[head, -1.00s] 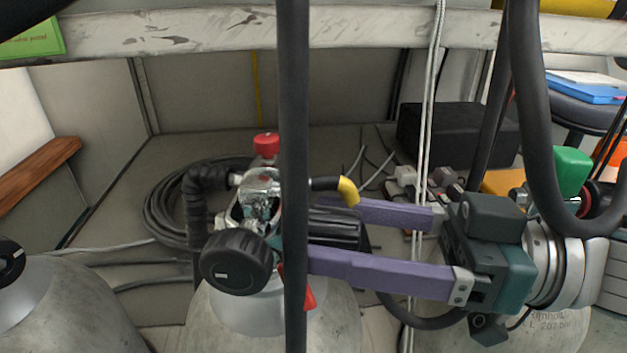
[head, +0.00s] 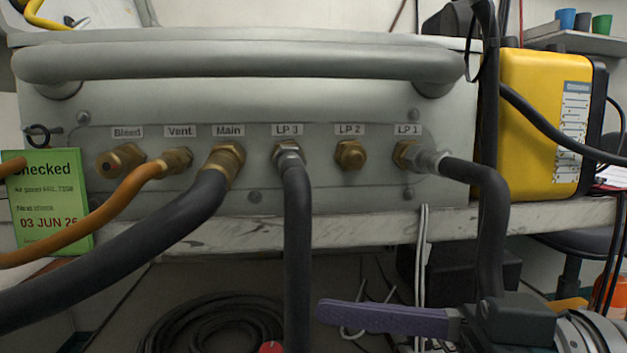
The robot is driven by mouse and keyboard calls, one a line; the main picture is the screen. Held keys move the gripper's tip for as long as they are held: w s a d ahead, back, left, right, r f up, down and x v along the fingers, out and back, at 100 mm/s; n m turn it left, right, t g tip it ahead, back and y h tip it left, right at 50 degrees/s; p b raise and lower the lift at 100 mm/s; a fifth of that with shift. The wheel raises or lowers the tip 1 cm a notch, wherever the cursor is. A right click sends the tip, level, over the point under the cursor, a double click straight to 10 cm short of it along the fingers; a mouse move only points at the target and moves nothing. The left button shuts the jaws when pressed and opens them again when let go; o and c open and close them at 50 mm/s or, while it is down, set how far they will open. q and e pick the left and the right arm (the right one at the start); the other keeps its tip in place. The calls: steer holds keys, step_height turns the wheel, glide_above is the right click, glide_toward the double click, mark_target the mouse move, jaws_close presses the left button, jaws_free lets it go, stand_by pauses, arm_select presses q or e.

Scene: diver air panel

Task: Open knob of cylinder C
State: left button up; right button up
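The cylinders and their black knobs are below the bottom edge of the head view, so the knob of cylinder C is not visible. Only the top of a red cap (head: 270,347) shows at the bottom edge. My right gripper (head: 385,318) is at the lower right, with one purple finger pointing left. Its other finger is out of the picture, so its opening and anything between the fingers are hidden. My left gripper is not in view.
A grey panel box (head: 270,100) has fittings labelled Bleed, Vent, Main and LP. A black hose (head: 297,260) hangs from LP 3, another (head: 488,225) from LP 1. A green tag (head: 50,205) is at left, a yellow case (head: 545,125) at right. A coiled hose (head: 215,325) lies below.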

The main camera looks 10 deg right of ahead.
step_height(320, 180, up, 10)
steer(key=p, duration=0.3)
steer(key=shift+f, duration=0.25)
